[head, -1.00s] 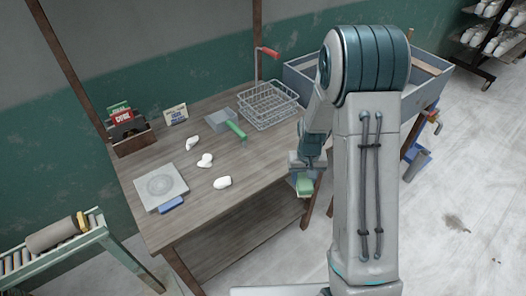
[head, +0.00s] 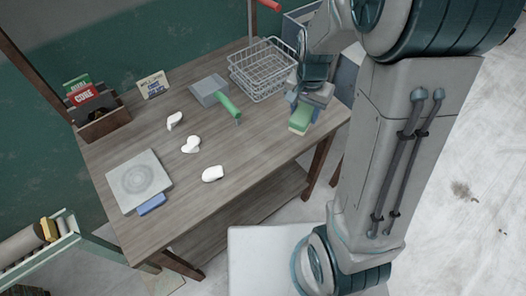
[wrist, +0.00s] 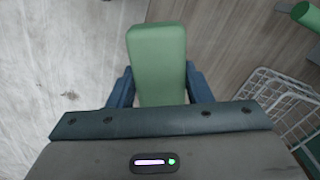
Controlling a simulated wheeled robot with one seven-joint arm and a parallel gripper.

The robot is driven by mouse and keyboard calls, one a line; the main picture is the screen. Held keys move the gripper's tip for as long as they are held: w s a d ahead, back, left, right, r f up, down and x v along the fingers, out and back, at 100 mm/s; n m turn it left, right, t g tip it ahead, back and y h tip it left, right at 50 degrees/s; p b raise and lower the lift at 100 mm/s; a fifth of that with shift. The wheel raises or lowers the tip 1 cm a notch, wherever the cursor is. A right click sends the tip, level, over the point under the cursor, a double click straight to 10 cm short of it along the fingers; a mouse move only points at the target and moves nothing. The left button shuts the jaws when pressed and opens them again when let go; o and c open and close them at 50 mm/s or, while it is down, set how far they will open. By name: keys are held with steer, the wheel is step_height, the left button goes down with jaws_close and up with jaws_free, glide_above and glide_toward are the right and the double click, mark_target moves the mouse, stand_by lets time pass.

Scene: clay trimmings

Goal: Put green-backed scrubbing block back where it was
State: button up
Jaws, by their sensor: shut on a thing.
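The green-backed scrubbing block (head: 301,118) is held in my gripper (head: 305,103) at the right end of the wooden table (head: 255,148). In the wrist view the block (wrist: 157,55) shows its green back, and it sits between the two blue fingers of my gripper (wrist: 160,85). The gripper is shut on it. The block is over or close to the table's right front edge; I cannot tell whether its underside touches the wood.
A wire basket (head: 262,70) stands just left of my gripper. A dustpan (head: 209,91) with a green handle, several white clay pieces (head: 190,145), a grey slab (head: 137,181), a blue block (head: 152,204) and a card box (head: 103,122) are on the table. The front middle is clear.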

mark_target(308, 122)
steer(key=s+m+b, duration=0.1)
steer(key=s+r+m, duration=0.1)
steer(key=s+m, duration=0.1)
steer(key=s+r+m+b, duration=0.1)
steer(key=s, duration=0.1)
steer(key=shift+s+a+b, duration=0.1)
steer(key=shift+b, duration=0.25)
steer(key=shift+m, duration=0.3)
steer(key=w+a+f, duration=0.1)
steer(key=a+f, duration=0.1)
steer(key=a, duration=0.1)
steer(key=w+a+f, duration=0.1)
steer(key=a+f, duration=0.1)
steer(key=a, duration=0.2)
steer(key=w+a+f, duration=0.1)
steer(key=a+f, duration=0.1)
steer(key=a, duration=0.2)
steer(key=shift+f+p, duration=0.3)
steer(key=shift+p, duration=0.05)
steer(key=shift+f, duration=2.1)
steer(key=shift+f, duration=0.15)
steer(key=o, duration=1)
steer(key=shift+c, duration=0.2)
